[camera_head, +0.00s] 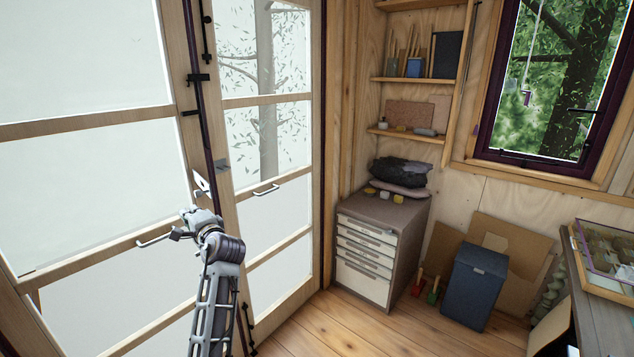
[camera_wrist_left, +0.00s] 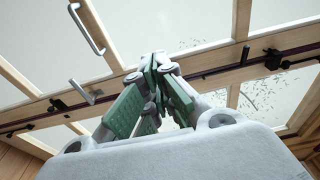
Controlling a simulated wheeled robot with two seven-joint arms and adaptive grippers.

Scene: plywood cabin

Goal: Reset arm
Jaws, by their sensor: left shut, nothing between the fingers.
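My left arm rises from the bottom of the head view, and its gripper (camera_head: 192,215) is in front of the glazed double doors, close to the meeting edge of the two leaves. In the wrist view the green-padded fingers (camera_wrist_left: 155,66) are drawn together at the tips with nothing between them. A metal handle (camera_head: 155,238) on the left leaf shows just left of the gripper; I cannot tell whether they touch. Another handle (camera_head: 266,189) is on the right leaf. My right gripper is not in view.
A drawer cabinet (camera_head: 363,262) with folded cloths on top stands right of the doors. Beyond it are a dark blue bin (camera_head: 474,287), cardboard (camera_head: 520,255) and a workbench (camera_head: 600,315) at the right edge. Wooden floor (camera_head: 345,325) is bare in front of the cabinet.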

